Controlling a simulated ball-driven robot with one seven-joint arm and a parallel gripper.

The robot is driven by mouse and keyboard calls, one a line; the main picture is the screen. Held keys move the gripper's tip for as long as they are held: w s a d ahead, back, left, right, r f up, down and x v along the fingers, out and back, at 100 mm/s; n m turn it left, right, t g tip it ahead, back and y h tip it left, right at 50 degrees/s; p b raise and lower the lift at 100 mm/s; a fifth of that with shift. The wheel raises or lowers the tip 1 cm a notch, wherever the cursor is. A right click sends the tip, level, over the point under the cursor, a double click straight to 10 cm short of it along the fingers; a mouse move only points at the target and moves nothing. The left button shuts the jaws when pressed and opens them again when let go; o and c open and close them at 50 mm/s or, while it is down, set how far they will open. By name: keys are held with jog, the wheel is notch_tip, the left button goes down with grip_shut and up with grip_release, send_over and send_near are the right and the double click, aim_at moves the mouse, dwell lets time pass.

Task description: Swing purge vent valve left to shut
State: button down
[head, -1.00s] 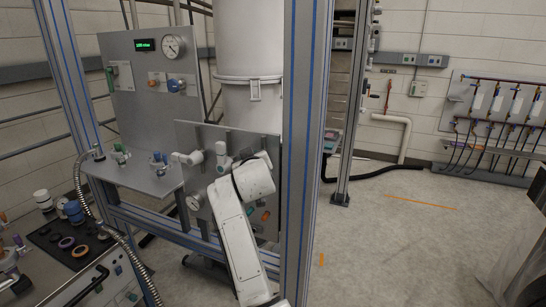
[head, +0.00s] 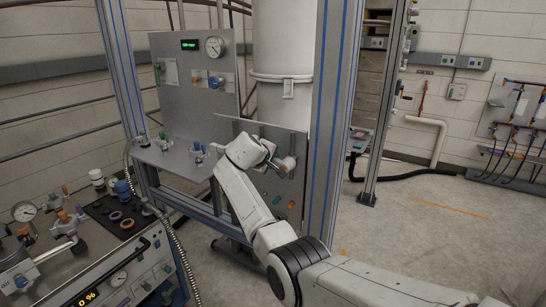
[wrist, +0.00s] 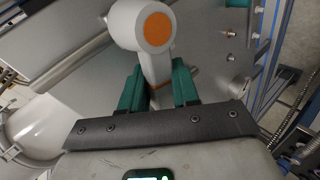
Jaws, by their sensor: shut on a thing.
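In the wrist view, the valve, which I take for the purge vent valve (wrist: 142,22), is a pale grey body with a round orange end cap. Its pale lever (wrist: 158,70) comes down from the body between the two teal fingers of my gripper (wrist: 160,85), which is shut on it. In the head view, my gripper (head: 270,158) is at the front of the grey lower panel (head: 258,126), beside a pale valve part (head: 288,163). My own wrist and forearm hide much of the panel there, so the lever's angle cannot be told.
A blue-striped frame post (head: 327,130) stands close to the right of the panel. A white cryostat vessel (head: 282,50) stands behind. A gauge panel (head: 190,75) is at the back left, and a bench console (head: 95,265) at the front left. The floor at right is clear.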

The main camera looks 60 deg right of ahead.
jog(key=shift+w+a+f+n+g+b, duration=0.15)
jog(key=shift+f+n+g+b, duration=0.2)
jog(key=shift+f+n+g, duration=0.45)
jog(key=shift+r, duration=0.15)
jog(key=c, duration=1.1)
grip_release()
jog(key=shift+o, duration=0.6)
jog(key=b+v, duration=0.1)
jog(key=v, duration=0.9)
jog(key=shift+a+r, duration=0.25)
jog(key=shift+a, duration=0.05)
